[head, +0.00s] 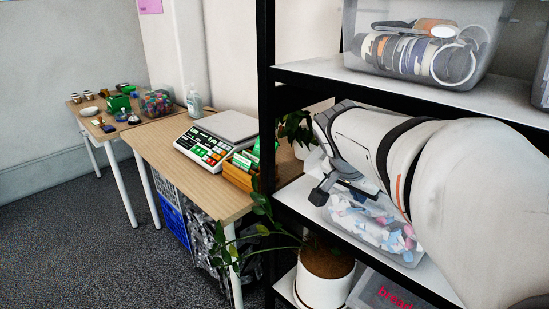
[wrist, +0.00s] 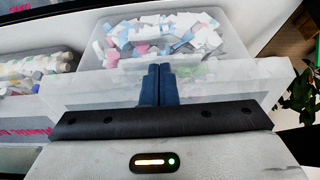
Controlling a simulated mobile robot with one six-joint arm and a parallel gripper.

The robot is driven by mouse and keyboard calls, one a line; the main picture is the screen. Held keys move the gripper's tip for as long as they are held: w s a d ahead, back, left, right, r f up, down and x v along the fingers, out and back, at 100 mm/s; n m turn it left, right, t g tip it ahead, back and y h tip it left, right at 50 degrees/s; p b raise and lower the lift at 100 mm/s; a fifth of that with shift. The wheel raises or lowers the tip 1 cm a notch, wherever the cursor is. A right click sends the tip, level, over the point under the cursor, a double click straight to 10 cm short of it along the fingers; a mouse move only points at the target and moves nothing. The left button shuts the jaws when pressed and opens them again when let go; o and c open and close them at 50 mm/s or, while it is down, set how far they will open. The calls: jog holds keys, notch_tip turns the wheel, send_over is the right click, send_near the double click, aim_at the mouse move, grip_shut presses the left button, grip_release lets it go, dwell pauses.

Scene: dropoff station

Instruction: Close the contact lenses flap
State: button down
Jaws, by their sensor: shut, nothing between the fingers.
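A clear plastic bin (wrist: 245,47) full of small white, blue and pink packs (wrist: 165,38) fills the upper middle of the wrist view. It also shows on the middle shelf in the head view (head: 415,258), partly behind my arm. A translucent panel, seemingly its flap (wrist: 90,88), stretches across the near side of the bin in the wrist view. My gripper (wrist: 157,70) is shut and empty, its dark blue fingers overlapping the panel and pointing at the packs. I cannot tell whether they touch the panel. In the head view my gripper (head: 318,195) is beside the bin's left end.
A neighbouring bin (wrist: 22,108) with pink lettering is at left in the wrist view. The black shelf post (head: 265,100) and upper shelf (head: 420,90) frame my arm. Potted plants (head: 325,275) stand close by. A table (head: 165,145) with a scale (head: 205,148) is at left.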

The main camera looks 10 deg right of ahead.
jog(key=shift+b+x, duration=0.7)
jog(key=shift+x, duration=0.25)
jog(key=shift+s+a+f, duration=0.15)
jog(key=shift+f, duration=0.1)
